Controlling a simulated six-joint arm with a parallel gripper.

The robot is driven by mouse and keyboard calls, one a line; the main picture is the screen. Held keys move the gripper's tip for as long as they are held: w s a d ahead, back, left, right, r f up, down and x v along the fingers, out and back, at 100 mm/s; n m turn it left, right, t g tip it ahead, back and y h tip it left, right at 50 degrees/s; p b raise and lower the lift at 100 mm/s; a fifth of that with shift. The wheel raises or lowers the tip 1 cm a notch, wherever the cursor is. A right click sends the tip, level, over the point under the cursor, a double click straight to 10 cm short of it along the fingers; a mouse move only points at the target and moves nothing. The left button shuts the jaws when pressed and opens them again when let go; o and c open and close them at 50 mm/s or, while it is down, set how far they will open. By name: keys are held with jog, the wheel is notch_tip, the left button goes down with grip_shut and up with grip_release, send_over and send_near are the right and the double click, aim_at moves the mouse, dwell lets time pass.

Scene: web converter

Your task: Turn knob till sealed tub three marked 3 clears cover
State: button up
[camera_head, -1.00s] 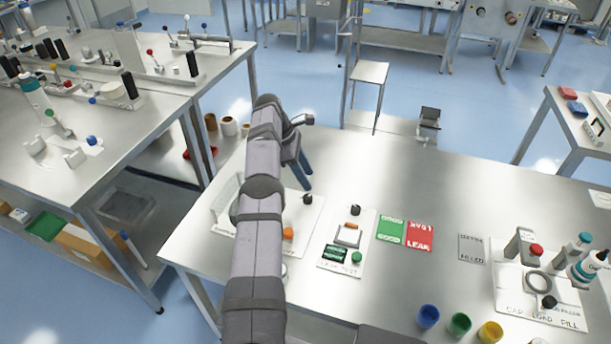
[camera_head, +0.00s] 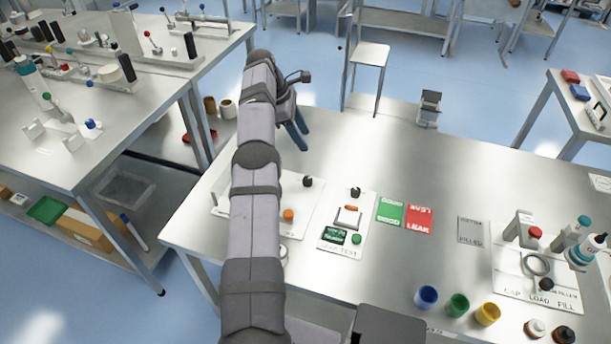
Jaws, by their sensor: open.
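My gripper (camera_head: 300,145) has blue fingers pointing down, above the far left part of the steel table. It is open, with nothing visible between the fingers. Below it is a pale station plate (camera_head: 308,209), partly hidden by my arm, with a black knob (camera_head: 307,181) and an orange knob (camera_head: 288,215). My gripper is apart from both knobs. I cannot tell which knob belongs to the cover. No sealed tub, number 3 or cover can be made out; my arm hides part of this station.
A leak-test plate (camera_head: 334,217) stands right of the station. Green (camera_head: 390,213) and red (camera_head: 419,219) cards lie beyond it. Blue (camera_head: 426,297), green (camera_head: 457,305) and yellow (camera_head: 488,313) cups stand at the front. A cap-and-fill station (camera_head: 505,285) is at the right. The table's middle back is clear.

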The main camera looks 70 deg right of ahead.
jog(key=a+b, duration=0.1)
jog(key=a, duration=0.2)
jog(key=n+h, duration=0.1)
jog(key=n, duration=0.5)
send_near(307, 179)
jog(key=shift+t, duration=0.4)
jog(key=shift+s+p+x, duration=0.15)
jog(key=shift+p+x, duration=0.3)
jog(key=shift+x, duration=1.65)
jog(key=shift+s+p+x, duration=0.15)
jog(key=shift+p+x, duration=0.3)
jog(key=shift+x, duration=1.65)
jog(key=shift+r, duration=0.1)
jog(key=shift+c, duration=0.5)
jog(key=c, duration=0.9)
